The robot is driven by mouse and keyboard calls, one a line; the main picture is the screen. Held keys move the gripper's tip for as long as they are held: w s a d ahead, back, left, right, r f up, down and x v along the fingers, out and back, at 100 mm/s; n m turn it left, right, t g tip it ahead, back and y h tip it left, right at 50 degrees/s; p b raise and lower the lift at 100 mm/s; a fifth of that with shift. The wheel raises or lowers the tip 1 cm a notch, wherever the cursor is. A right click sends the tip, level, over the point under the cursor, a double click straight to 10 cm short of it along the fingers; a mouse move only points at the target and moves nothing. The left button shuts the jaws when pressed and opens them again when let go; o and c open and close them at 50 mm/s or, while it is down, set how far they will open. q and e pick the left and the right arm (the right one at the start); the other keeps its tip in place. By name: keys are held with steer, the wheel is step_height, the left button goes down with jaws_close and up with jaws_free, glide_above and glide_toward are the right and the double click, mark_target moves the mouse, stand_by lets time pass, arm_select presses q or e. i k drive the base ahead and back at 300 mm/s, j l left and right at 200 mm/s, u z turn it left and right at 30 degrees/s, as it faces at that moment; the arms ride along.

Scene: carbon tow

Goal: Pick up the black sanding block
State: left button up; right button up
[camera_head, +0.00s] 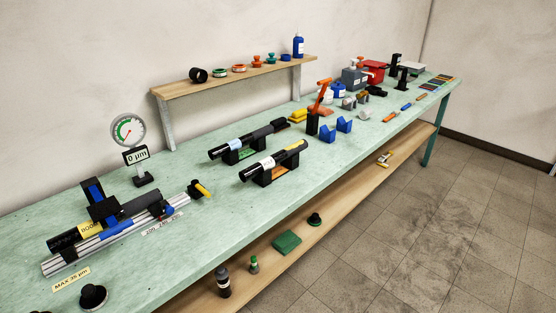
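A small black block (281,124) lies on the green workbench (215,190), near the far end of the rear black tube (232,147). It looks like the sanding block, but it is too small to be sure. Another low black object (376,91) lies farther along the bench, and its kind is unclear. Neither of my grippers is in view.
Yellow blocks (298,115) and an orange-handled tool (320,105) stand close to the black block. A second black tube (265,164) rests on a stand in front. A dial gauge (127,131) and rail fixture (115,230) occupy the near left. A raised wooden shelf (225,80) is behind.

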mark_target(280, 124)
steer(key=u, duration=0.25)
steer(key=i+l+u, duration=0.25)
steer(key=u, duration=0.25)
steer(key=i+l+u, duration=0.15)
steer(key=l+u, duration=0.35)
steer(key=i+l, duration=0.15)
steer(key=l, duration=0.4)
steer(key=i+l+u, duration=0.15)
steer(key=l, duration=0.4)
steer(key=i+l, duration=0.1)
steer(key=l, duration=0.5)
steer(key=i+l+u, duration=0.1)
steer(key=l, duration=0.45)
